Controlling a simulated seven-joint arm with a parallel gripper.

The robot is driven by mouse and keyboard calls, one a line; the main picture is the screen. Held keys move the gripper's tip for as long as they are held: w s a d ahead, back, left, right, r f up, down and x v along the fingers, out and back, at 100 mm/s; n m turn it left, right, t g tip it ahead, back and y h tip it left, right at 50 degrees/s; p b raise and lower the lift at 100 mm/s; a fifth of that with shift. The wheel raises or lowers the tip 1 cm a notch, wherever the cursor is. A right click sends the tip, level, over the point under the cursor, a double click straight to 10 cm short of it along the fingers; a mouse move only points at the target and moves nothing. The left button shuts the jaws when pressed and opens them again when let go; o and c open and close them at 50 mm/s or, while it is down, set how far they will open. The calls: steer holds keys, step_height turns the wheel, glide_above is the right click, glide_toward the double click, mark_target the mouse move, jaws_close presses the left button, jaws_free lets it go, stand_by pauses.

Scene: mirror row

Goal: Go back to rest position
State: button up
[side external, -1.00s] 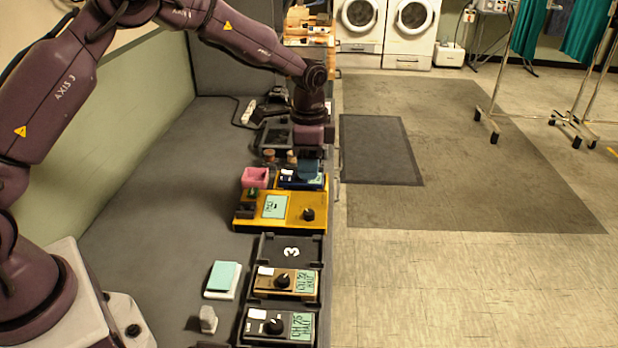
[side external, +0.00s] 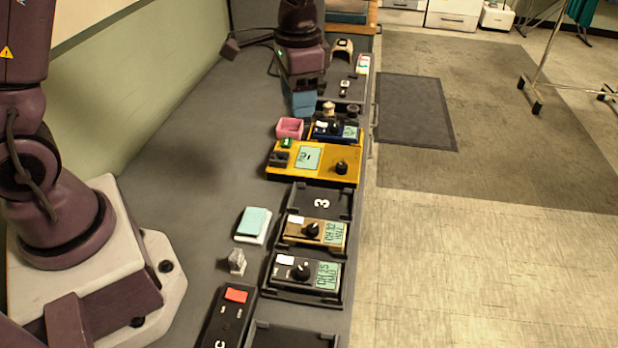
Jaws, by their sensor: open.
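My gripper (side external: 303,108), with blue fingers below a purple wrist, points down in the upper middle of the view. It hangs above the bench at the far end of the device row, a little behind and left of the dark blue device (side external: 338,131). It is open, and I see nothing held in it. The gap between its fingers is hard to make out from this side. The pink open box (side external: 289,128) is just in front of and below it. The yellow device (side external: 325,160) with a screen and black knob is nearer the camera.
The bench's left side (side external: 185,165) is bare.

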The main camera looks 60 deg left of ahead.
steer(key=s+r+n+t, duration=0.1)
steer(key=s+r+t, duration=0.2)
steer(key=s+r, duration=0.3)
steer(key=s+r+n+t, duration=0.2)
steer(key=s+r, duration=0.4)
steer(key=s, duration=0.6)
steer(key=shift+s+d+t, duration=0.25)
steer(key=shift+s+t, duration=0.15)
